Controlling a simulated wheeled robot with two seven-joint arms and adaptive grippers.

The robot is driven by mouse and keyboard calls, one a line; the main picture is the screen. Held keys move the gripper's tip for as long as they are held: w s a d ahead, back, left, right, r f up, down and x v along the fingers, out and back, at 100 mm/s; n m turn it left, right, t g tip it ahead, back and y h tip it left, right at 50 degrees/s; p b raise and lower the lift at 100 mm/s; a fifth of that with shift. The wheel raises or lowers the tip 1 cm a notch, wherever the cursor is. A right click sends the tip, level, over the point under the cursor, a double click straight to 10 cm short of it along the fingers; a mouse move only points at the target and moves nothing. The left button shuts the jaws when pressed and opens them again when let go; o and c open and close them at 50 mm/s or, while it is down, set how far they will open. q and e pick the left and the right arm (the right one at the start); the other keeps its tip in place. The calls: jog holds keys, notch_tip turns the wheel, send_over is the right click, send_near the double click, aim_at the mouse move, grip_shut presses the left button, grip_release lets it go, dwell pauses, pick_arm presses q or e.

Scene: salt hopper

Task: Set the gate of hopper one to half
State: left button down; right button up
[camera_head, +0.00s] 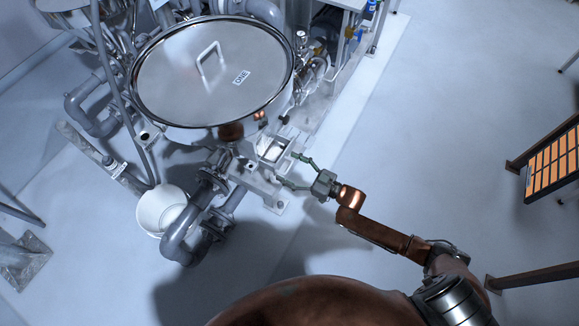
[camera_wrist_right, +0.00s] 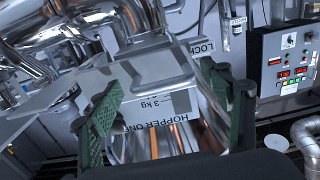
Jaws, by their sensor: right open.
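Hopper one is a large round steel vessel with a lid (camera_head: 210,75) marked ONE, at the upper left of the head view. A small metal outlet box (camera_head: 274,150) sits below its near right side. My right gripper (camera_head: 289,170) is open beside this box, its fingers pointing left toward it. In the right wrist view, the green fingers stand apart on either side of a plate (camera_wrist_right: 172,104) reading HOPPER ONE and 3 kg, upside down. A shiny metal part (camera_wrist_right: 150,66) lies just beyond the plate. I cannot tell the gate's setting. My left gripper is out of view.
Grey pipes (camera_head: 185,235) and a white bucket (camera_head: 150,208) stand left of the gripper. A control panel (camera_wrist_right: 289,66) with red displays is at the right of the wrist view. A rack with orange panels (camera_head: 552,160) stands far right. The floor between is clear.

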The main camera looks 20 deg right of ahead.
jog(key=v, duration=1.2)
dwell(0.4)
